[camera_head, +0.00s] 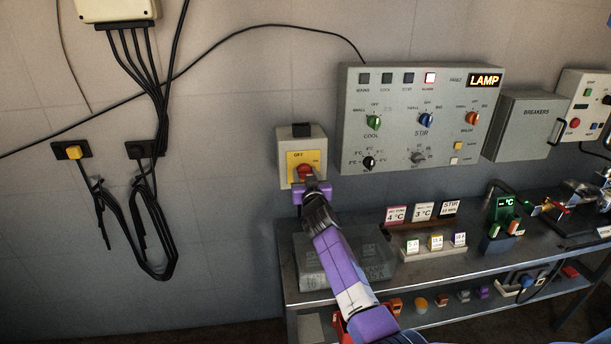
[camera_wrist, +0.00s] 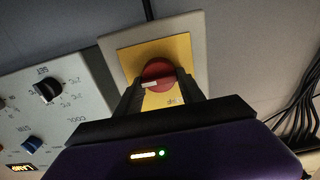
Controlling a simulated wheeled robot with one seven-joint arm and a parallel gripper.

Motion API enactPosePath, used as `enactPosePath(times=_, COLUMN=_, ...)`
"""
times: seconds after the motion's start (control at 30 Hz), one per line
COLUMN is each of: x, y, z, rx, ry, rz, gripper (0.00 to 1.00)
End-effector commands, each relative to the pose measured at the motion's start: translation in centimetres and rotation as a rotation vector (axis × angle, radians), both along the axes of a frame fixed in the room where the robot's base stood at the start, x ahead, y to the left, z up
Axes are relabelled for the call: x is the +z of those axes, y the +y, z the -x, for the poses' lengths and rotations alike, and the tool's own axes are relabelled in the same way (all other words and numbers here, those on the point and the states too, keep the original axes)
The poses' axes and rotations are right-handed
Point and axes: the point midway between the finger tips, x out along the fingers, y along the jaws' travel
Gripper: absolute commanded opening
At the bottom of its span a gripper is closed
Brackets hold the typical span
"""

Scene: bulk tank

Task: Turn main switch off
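The main switch (camera_head: 290,158) is a pale box on the wall with a yellow plate and a red rotary knob (camera_head: 305,171), left of the control panel. The wrist view shows the red knob (camera_wrist: 158,73) with a white pointer mark on the yellow plate (camera_wrist: 131,60). My gripper (camera_head: 308,178) is at the knob, with its two dark fingers (camera_wrist: 157,88) on either side of the knob's lower part. The fingers are apart; whether they touch the knob I cannot tell. Part of the plate's lettering is hidden by the fingers.
The control panel (camera_head: 398,140) with knobs, a lit red lamp and a "LAMP" display is to the right, beside a breakers box (camera_head: 522,128). A metal bench (camera_head: 440,262) with small items stands below. Black cables (camera_head: 150,240) hang on the left wall.

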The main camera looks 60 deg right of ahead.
Motion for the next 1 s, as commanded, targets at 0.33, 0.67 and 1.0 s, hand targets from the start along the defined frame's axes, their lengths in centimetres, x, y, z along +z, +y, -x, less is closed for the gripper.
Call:
enactPosePath(times=0.33, x=-0.01, y=0.02, z=0.01, rx=0.0, ry=0.015, rz=0.013, gripper=0.05)
enactPosePath(times=0.67, x=-0.04, y=0.08, z=-0.06, rx=0.0, ry=0.152, rz=0.13, gripper=0.05)
enactPosePath(times=1.0, x=-0.06, y=0.18, z=-0.18, rx=0.0, ry=0.395, rz=0.337, gripper=0.05)
